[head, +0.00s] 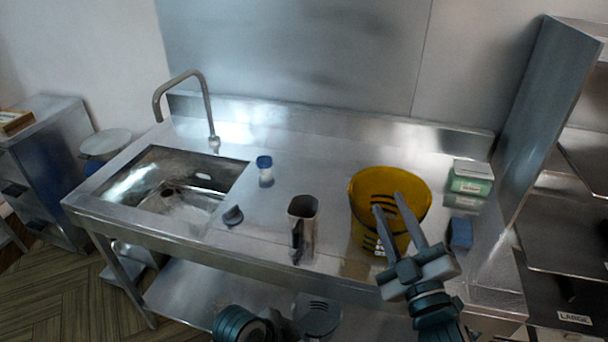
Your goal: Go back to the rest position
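My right gripper (387,202) reaches up from the bottom right, in front of the yellow bucket (412,187) in the picture. Its two fingers are apart and nothing shows between them. The fingers overlap the bucket in view; I cannot tell whether they touch it. Part of my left arm (240,326) shows at the bottom edge, but its gripper fingers are not in view.
A steel counter (300,180) holds a sink (170,190) with a tap (207,107), a blue-capped jar (265,170), a small dark object (233,215), a metal pitcher (303,228), a green-white box (471,178) and a blue sponge (460,233). Shelving (545,90) stands right.

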